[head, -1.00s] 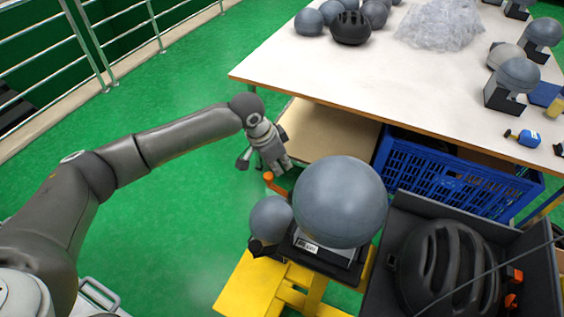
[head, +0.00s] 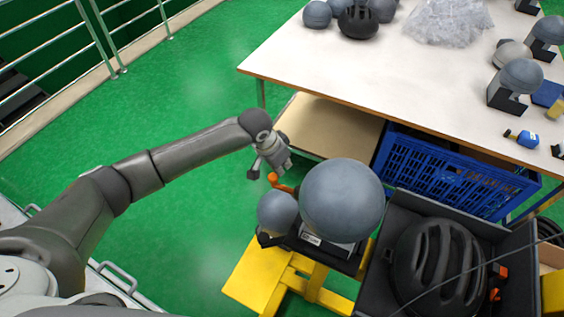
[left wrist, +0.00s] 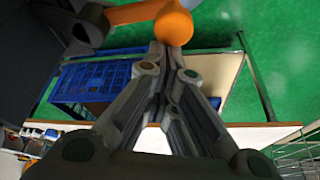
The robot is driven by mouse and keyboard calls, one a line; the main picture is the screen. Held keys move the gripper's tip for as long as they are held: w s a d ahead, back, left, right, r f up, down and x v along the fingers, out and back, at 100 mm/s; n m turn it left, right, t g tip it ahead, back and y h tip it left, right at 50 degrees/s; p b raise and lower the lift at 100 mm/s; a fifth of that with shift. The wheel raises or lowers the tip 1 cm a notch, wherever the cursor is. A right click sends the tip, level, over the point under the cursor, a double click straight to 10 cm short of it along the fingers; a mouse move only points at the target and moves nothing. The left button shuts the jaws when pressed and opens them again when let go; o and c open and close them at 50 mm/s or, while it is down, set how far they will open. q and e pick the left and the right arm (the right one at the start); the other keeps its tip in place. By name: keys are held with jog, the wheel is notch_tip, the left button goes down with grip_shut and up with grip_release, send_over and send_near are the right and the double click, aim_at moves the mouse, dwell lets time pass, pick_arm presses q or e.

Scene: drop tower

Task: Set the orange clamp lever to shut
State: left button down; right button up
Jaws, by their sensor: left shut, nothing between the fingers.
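The orange clamp lever (head: 283,185) sticks out at the back left of the grey device with the two grey balls, on the yellow stand. In the left wrist view its round orange knob (left wrist: 173,24) is close beyond my fingertips, with its arm running left. My left gripper (head: 284,167) is shut and empty, just above and behind the lever in the head view. Its closed fingers (left wrist: 166,50) point at the knob in the left wrist view; I cannot tell whether they touch it. My right gripper is not in view.
The large grey ball (head: 342,201) and small grey ball (head: 277,212) stand close to the lever. A black helmet (head: 437,265) lies in a dark tray at the right. A blue crate (head: 440,175) is under the white table (head: 380,82).

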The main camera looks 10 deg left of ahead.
pick_arm(q)
jog(key=v, duration=1.2)
